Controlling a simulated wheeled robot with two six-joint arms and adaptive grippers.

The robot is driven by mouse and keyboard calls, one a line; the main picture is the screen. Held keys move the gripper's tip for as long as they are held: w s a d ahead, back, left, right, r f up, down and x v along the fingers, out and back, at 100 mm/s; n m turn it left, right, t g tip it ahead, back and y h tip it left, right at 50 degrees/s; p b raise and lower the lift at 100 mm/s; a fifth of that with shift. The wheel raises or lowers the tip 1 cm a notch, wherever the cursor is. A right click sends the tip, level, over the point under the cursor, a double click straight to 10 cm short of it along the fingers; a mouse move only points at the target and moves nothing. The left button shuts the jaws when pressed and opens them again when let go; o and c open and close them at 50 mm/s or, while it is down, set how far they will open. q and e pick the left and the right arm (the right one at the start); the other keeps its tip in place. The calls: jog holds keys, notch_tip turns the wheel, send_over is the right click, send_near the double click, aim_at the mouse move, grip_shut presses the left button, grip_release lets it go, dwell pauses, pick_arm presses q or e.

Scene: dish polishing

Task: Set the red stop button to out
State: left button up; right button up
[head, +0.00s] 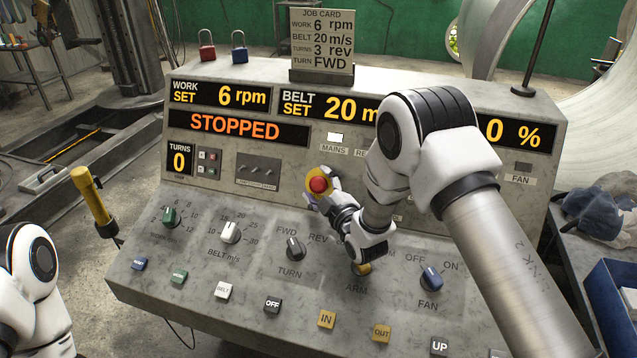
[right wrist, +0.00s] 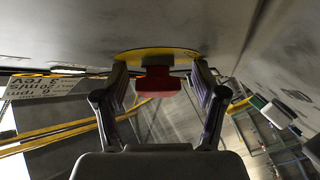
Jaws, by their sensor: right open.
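The red stop button (head: 318,184) sits on its yellow round plate on the upright face of the grey console. In the right wrist view the red button (right wrist: 158,86) stands out from the yellow plate (right wrist: 128,57). My right gripper (head: 322,199) is at the button. Its two fingers are open, one on each side of the button, with gaps visible between them and the red cap. In the head view the fingers partly cover the area just below the button. My left gripper is out of view; only part of my left arm shows at lower left.
The console display (head: 236,128) reads STOPPED. Knobs and keys, including a green knob (head: 171,217) and a blue fan knob (head: 431,277), cover the sloping panel below. A job card (head: 321,40) stands on top. My right arm hides part of the console's right half.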

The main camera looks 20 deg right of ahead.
jog(key=shift+s+r, duration=0.15)
jog(key=shift+s, duration=0.05)
grip_shut()
jog(key=shift+s+a+r+b, duration=0.1)
jog(key=shift+s+a+b, duration=0.1)
jog(key=shift+s+b, duration=0.15)
jog(key=shift+s+a+r, duration=0.1)
jog(key=shift+r, duration=0.05)
grip_release()
jog(key=shift+s, duration=0.15)
